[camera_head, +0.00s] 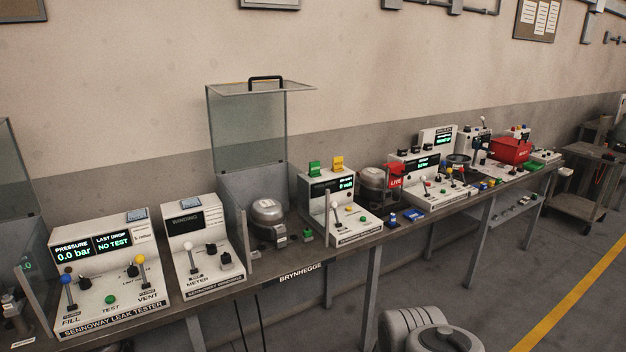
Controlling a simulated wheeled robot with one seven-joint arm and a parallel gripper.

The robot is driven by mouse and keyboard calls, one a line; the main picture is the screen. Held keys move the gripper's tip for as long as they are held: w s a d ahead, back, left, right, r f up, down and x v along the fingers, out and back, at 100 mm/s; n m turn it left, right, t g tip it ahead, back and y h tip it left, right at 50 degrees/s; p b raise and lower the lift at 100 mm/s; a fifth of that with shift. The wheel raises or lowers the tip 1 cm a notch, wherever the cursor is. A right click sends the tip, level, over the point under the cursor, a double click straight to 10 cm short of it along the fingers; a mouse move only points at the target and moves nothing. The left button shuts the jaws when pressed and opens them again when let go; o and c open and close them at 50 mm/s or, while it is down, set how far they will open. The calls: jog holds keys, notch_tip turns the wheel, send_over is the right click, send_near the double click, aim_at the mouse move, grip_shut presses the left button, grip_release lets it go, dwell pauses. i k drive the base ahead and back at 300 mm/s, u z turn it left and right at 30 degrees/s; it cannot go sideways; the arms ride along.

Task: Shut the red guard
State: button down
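A red piece marked LIVE (396,176) stands up at the left edge of a white control box in the middle of the bench, beside a round metal vessel. It is the likeliest red guard in view, but it is too small to tell how it is hinged or whether it is open. A green raised flap (315,169) and a yellow raised flap (337,164) stand on top of the white box to its left.
The long bench (365,243) runs from front left to back right. A clear hood with a black handle (265,82) stands raised over a metal vessel (267,212). A red box (511,151) sits farther right. A cart (581,185) stands beyond; the floor at right is clear.

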aim_at(397, 170)
jog(key=i, duration=1)
jog(key=z, duration=1.25)
jog(key=i, duration=1.3)
jog(key=u, duration=2.05)
